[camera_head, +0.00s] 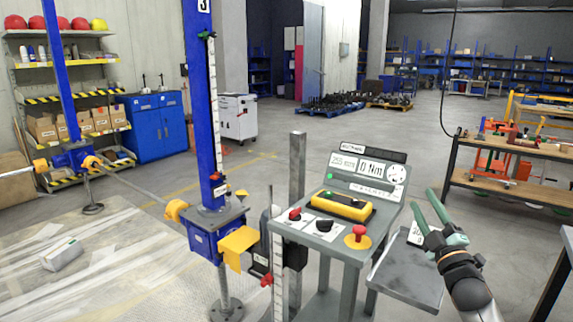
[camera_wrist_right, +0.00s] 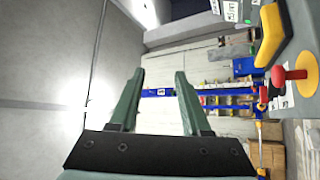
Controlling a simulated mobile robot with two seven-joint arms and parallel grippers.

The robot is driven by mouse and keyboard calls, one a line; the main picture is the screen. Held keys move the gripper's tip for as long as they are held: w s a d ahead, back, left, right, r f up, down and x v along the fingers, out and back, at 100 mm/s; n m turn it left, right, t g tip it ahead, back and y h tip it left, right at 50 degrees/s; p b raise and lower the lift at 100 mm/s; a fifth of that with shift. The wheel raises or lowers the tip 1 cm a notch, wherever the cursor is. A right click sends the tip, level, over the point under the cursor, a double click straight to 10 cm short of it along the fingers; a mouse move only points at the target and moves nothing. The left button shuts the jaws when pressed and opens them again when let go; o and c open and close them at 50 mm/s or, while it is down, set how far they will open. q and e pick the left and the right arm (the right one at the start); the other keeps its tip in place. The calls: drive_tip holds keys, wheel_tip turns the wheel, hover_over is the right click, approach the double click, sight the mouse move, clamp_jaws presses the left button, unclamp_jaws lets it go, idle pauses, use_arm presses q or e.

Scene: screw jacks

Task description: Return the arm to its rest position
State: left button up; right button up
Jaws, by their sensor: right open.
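My right gripper (camera_head: 428,218) has green fingers and is open and empty. It is raised to the right of the grey control console (camera_head: 340,225), apart from it. In the right wrist view the two fingers (camera_wrist_right: 158,90) stand apart with nothing between them. The console carries a yellow-framed device (camera_head: 342,206), a red mushroom button (camera_head: 358,236) on a yellow base and small knobs. The red button also shows in the right wrist view (camera_wrist_right: 290,76). My left gripper is not in view.
A blue screw jack column (camera_head: 203,120) stands left of the console, with a second one (camera_head: 62,90) farther left. A grey side shelf (camera_head: 405,278) sits below my right gripper. A workbench (camera_head: 515,175) with orange tools stands at the right. Open floor lies behind.

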drive_tip(key=w+d+f+m+g+h, duration=0.2)
drive_tip(key=d+f+m+g+h, duration=0.25)
drive_tip(key=f+m, duration=0.6)
drive_tip(key=s+a+f+g+y, duration=0.1)
drive_tip(key=s+a+f, duration=0.25)
drive_tip(key=f, duration=0.25)
drive_tip(key=s+a+f+g+y, duration=0.1)
drive_tip(key=s+a+f+g, duration=0.2)
drive_tip(key=f, duration=0.4)
drive_tip(key=s+a+f+g, duration=0.1)
drive_tip(key=s+a+f, duration=0.3)
drive_tip(key=s, duration=0.7)
drive_tip(key=s+a+f+m+g+y, duration=0.1)
drive_tip(key=s+a+f, duration=0.3)
drive_tip(key=s+f, duration=0.4)
drive_tip(key=s+a+f+g+y, duration=0.1)
drive_tip(key=s+a+f, duration=0.3)
drive_tip(key=s, duration=1.2)
wheel_tip(320, 180, down, 3)
drive_tip(key=shift+a+r+g, duration=0.15)
drive_tip(key=shift+a+g, duration=0.2)
drive_tip(key=shift+g, duration=0.5)
